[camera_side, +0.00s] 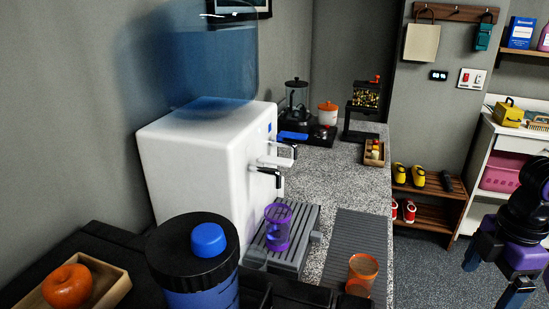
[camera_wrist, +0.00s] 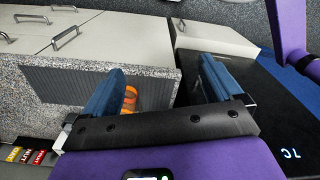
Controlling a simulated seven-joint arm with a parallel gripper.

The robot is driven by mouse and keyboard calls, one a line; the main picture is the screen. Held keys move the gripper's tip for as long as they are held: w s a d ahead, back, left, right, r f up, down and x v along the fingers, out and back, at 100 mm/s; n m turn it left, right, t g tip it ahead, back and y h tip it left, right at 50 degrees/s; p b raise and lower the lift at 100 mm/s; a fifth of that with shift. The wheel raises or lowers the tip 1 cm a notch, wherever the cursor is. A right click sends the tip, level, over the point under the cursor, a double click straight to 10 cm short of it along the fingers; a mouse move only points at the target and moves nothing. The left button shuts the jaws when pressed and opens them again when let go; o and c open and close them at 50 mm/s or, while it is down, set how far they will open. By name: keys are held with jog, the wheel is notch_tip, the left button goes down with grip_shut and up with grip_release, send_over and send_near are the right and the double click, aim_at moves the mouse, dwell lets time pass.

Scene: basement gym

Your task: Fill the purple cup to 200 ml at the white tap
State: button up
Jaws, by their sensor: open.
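The purple cup (camera_side: 278,228) is see-through and stands upright on the grey drip tray (camera_side: 293,262) of a white water dispenser (camera_side: 195,165). Its lower part looks bluish; I cannot read a level. The white tap (camera_side: 273,161) sticks out of the dispenser's front, between a blue tap (camera_side: 292,135) and a black tap (camera_side: 268,175). I cannot tell which tap is directly above the cup. My gripper (camera_side: 492,278) is open and empty at the far right, well away from the cup. Its blue fingers also show in the wrist view (camera_wrist: 162,85); the purple cup does not.
A blue, black-lidded container (camera_side: 200,265) and a tray with an orange fruit (camera_side: 70,287) are in the foreground. A small crate (camera_side: 375,152) and grinder (camera_side: 365,105) stand farther back.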

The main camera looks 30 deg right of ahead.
jog(key=c, duration=0.5)
jog(key=shift+w+a+r, duration=0.15)
jog(key=shift+w+a, duration=0.05)
jog(key=shift+a, duration=0.05)
jog(key=c, duration=0.5)
jog(key=shift+w+a+r, duration=0.95)
jog(key=shift+w+a, duration=0.25)
jog(key=shift+a, duration=0.05)
grip_shut()
jog(key=w+a+r+m, duration=0.1)
jog(key=w+a+r, duration=0.3)
jog(key=w+r, duration=0.4)
jog(key=w+a+r+m+t+y, duration=0.1)
jog(key=w+a+r, duration=0.4)
jog(key=w+r, duration=0.3)
jog(key=w+a+r+m+t, duration=0.1)
jog(key=w+a+r, duration=0.4)
jog(key=w+r, duration=0.4)
jog(key=shift+w+a+m+y, duration=0.2)
jog(key=shift+w+m+y, duration=0.15)
jog(key=shift+w, duration=1.85)
jog(key=shift+r, duration=0.1)
